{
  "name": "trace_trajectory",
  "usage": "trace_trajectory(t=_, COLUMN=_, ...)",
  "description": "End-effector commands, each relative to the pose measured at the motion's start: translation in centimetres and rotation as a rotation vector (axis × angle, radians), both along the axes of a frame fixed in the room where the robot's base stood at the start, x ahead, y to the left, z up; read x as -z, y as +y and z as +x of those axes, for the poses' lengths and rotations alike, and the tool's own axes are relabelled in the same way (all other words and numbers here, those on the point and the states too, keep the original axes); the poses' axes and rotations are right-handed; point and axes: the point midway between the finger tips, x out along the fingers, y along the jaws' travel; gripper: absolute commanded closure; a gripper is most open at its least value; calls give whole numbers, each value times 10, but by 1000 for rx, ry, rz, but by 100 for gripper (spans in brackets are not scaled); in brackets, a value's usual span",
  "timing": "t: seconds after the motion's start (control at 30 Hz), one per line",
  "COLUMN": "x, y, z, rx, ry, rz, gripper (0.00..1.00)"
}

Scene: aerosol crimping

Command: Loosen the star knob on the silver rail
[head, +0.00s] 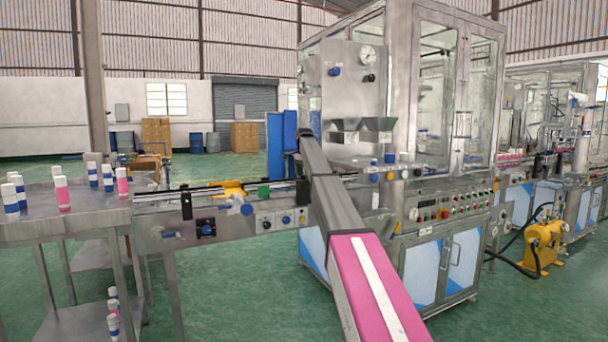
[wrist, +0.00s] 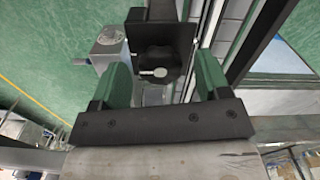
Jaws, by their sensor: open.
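In the wrist view, my gripper (wrist: 163,64) is open, with one green finger on each side of a dark, lobed piece (wrist: 158,55) that looks like the star knob. A small silver pin (wrist: 153,72) shows on its front, and a black block (wrist: 140,32) lies around or behind it. The fingers look apart from it; I cannot tell the depth. Silver rail strips (wrist: 214,22) run beyond it. In the head view, the conveyor with its silver rails (head: 230,192) stands left of my arm; my gripper and the knob cannot be made out there.
A silver block (wrist: 108,48) lies just left of the left finger in the wrist view. In the head view, a table (head: 95,222) with several capped bottles stands left, and a steel machine cabinet (head: 440,190) stands right. Blue knobs (head: 247,209) stick out below the conveyor.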

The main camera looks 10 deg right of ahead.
Motion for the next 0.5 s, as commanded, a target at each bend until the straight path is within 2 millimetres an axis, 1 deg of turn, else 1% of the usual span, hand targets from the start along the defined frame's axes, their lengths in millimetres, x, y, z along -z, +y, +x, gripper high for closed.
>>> trace_trajectory(t=0.13, x=0, y=0, z=0, rx=0, ry=0, rz=0, gripper=30)
trace_trajectory(t=0.17, x=0, y=0, z=0, rx=0, ry=0, rz=0, gripper=34)
trace_trajectory(t=0.2, x=0, y=0, z=0, rx=0, ry=0, rz=0, gripper=47)
trace_trajectory(t=0.27, x=0, y=0, z=0, rx=0, ry=0, rz=0, gripper=66)
trace_trajectory(t=0.3, x=0, y=0, z=0, rx=0, ry=0, rz=0, gripper=79)
trace_trajectory(t=0.5, x=0, y=0, z=0, rx=-3, ry=0, rz=0, gripper=80)
